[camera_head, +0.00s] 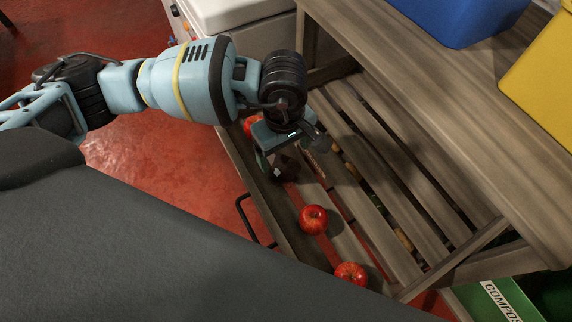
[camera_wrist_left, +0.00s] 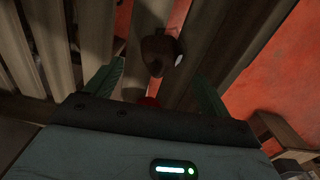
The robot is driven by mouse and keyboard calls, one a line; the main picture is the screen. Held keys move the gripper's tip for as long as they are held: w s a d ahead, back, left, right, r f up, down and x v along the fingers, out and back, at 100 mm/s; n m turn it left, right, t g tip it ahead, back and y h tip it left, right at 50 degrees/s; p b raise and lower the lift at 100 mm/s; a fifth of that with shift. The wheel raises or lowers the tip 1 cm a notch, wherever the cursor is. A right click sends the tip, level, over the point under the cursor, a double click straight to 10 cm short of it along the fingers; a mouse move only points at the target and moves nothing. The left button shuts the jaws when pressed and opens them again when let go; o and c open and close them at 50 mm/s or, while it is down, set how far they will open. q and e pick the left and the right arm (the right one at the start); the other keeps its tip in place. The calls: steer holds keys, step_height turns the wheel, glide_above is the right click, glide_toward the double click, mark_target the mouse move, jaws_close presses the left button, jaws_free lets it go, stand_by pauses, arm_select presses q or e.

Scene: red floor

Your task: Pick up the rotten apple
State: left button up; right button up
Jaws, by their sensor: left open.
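The rotten apple (camera_head: 284,171) is dark brown and lies on the slatted wooden shelf (camera_head: 352,128), just under my left gripper (camera_head: 294,158). In the left wrist view the rotten apple (camera_wrist_left: 160,54) is a dark round shape with a pale spot on its right side. It lies ahead of my left gripper (camera_wrist_left: 160,82), roughly centred between its two spread green fingers. The left gripper is open and empty. In the head view the gripper partly hides the apple's surroundings. My right gripper is not in view.
Red apples lie on the slats: one (camera_head: 314,219) nearer the front, one (camera_head: 351,273) at the lower end, and one (camera_head: 250,126) behind my wrist. A blue crate (camera_head: 460,18) and a yellow crate (camera_head: 545,75) stand on the upper shelf. A green compost bin (camera_head: 495,300) is lower right.

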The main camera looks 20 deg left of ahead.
mark_target(285, 163)
arm_select(q)
steer(key=shift+s+d+f, duration=0.1)
steer(key=shift+d+f, duration=0.05)
steer(key=shift+f, duration=2.55)
steer(key=c, duration=1.1)
steer(key=shift+r+p, duration=0.35)
steer(key=shift+r, duration=4.75)
